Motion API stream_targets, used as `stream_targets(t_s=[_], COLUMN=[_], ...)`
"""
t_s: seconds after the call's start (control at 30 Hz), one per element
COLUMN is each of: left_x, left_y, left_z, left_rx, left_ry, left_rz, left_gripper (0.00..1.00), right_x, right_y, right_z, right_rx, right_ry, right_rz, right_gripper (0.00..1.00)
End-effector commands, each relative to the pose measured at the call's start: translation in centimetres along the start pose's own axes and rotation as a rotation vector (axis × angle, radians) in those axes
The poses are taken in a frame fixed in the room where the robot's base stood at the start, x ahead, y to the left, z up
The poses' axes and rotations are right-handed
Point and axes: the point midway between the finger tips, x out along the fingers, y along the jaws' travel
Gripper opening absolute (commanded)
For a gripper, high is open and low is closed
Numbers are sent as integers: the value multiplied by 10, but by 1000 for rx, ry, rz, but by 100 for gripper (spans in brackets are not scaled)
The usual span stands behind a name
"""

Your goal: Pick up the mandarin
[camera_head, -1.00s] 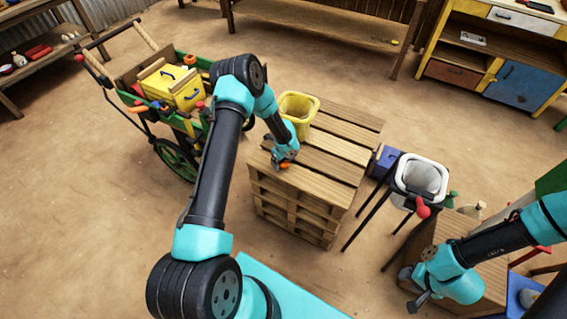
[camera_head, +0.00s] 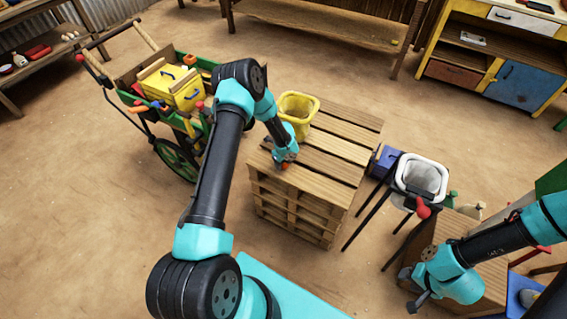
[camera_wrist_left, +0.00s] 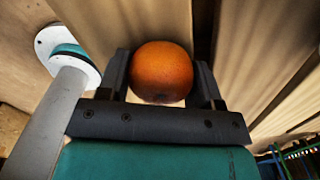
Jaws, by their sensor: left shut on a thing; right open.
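The mandarin (camera_wrist_left: 161,71) is a round orange fruit, seen between the two fingers of my left gripper (camera_wrist_left: 162,80) in the left wrist view. The left gripper is shut on it. In the head view my left gripper (camera_head: 285,163) points down at the near left part of the wooden pallet stack (camera_head: 336,143), and only a little orange of the mandarin (camera_head: 285,166) shows. I cannot tell whether the fruit touches the slats. My right gripper (camera_head: 420,287) is open and empty at the lower right, by a wooden crate.
A yellow bucket (camera_head: 298,104) stands on the pallet stack just behind my left gripper. A green cart (camera_head: 185,120) with a yellow box is to the left. A stand with a white-rimmed basin (camera_head: 423,160) is to the right. The pallet's right part is clear.

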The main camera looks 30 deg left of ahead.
Motion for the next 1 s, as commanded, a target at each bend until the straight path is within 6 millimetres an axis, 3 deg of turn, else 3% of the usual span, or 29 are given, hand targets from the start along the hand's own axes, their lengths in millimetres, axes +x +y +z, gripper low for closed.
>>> stream_targets(t_s=[0.2, 0.53, 0.93, 1.0], left_x=[0, -3, -38, -36], left_y=[0, 0, -1, 4], left_z=[0, 0, 0, -4], left_rx=[0, 0, 0, 0], left_ry=[0, -1, -1, 0], left_rz=[0, -1, -2, 2], left_gripper=[34, 34, 34, 34], right_x=[0, 0, 0, 0], right_y=[0, 0, 0, 0], right_z=[0, 0, 0, 0], right_rx=[0, 0, 0, 0], right_ry=[0, 0, 0, 0], right_rz=[0, 0, 0, 0], right_gripper=[43, 43, 43, 43])
